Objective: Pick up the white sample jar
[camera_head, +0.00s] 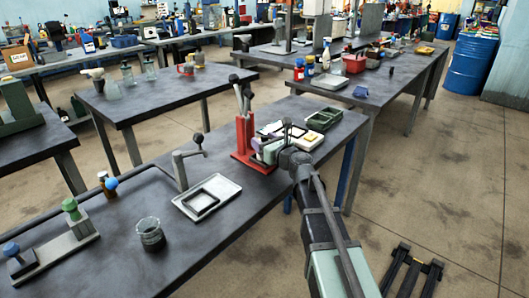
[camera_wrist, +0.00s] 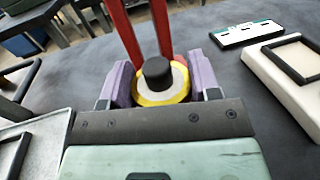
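In the wrist view a white round jar top with a black knob (camera_wrist: 157,73) and a yellow ring around it sits between the fingers of my gripper (camera_wrist: 160,90). The purple fingers are spread wide, one on each side; they look open, with contact not clear. The jar's lower part is hidden by the gripper body. In the head view my gripper (camera_head: 268,147) is low over the bench beside the red stand, and I cannot make out the jar there.
A red stand (camera_head: 244,140) rises right behind the jar. A white tray with a black frame (camera_head: 207,197) lies to the left, and a green tray (camera_head: 324,120) behind. A glass beaker (camera_head: 151,234) stands at the bench's front left.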

